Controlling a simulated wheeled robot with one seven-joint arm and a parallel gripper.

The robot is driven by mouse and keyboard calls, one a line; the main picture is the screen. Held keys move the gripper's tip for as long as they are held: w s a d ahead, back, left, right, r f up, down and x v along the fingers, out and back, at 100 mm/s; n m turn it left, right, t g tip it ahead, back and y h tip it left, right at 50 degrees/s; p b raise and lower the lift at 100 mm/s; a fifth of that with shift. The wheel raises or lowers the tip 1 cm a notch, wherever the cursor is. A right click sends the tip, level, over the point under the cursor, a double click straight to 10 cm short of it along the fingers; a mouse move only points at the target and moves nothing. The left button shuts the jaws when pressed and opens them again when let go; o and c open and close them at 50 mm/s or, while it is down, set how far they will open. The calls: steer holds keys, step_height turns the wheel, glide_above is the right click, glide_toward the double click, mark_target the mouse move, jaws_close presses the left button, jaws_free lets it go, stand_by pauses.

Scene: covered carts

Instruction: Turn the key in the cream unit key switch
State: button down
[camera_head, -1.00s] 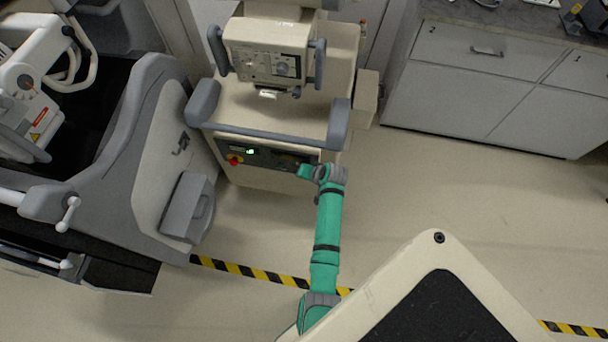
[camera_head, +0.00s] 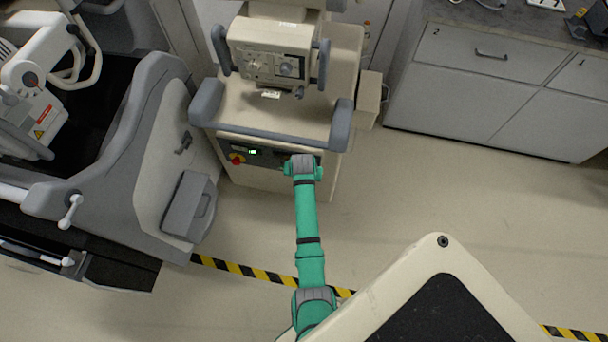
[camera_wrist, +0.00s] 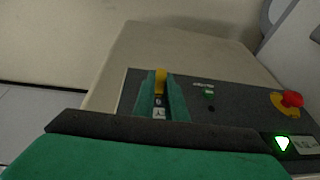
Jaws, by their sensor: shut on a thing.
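The cream unit (camera_head: 270,178) stands upright ahead of me, with a dark control panel (camera_head: 268,151) on its front. In the wrist view, my gripper (camera_wrist: 160,92) is at the panel (camera_wrist: 235,108), its two green fingers closed on a yellow key (camera_wrist: 160,78). A small white-marked plate (camera_wrist: 159,112) shows between the fingers below the key. The key switch itself is mostly hidden by the fingers, and I cannot tell its exact angle. In the head view, my green wrist hides the gripper and key.
A red knob on a yellow ring (camera_wrist: 290,100) and a lit green indicator (camera_wrist: 282,143) are on the same panel. A grey handrail (camera_head: 270,135) crosses above it. A grey machine (camera_head: 160,150) stands left; drawers (camera_head: 480,80) stand right. Floor between is clear.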

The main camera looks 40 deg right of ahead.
steer(key=shift+a, duration=0.15)
steer(key=shift+w+a+g+h, duration=0.1)
steer(key=shift+w+g+h, duration=0.1)
steer(key=shift+g+h, duration=0.3)
steer(key=shift+n+g+h, duration=0.3)
steer(key=shift+g, duration=0.2)
steer(key=c, duration=1.7)
jaws_free()
steer(key=shift+r, duration=0.1)
steer(key=v, duration=1)
steer(key=shift+r, duration=0.25)
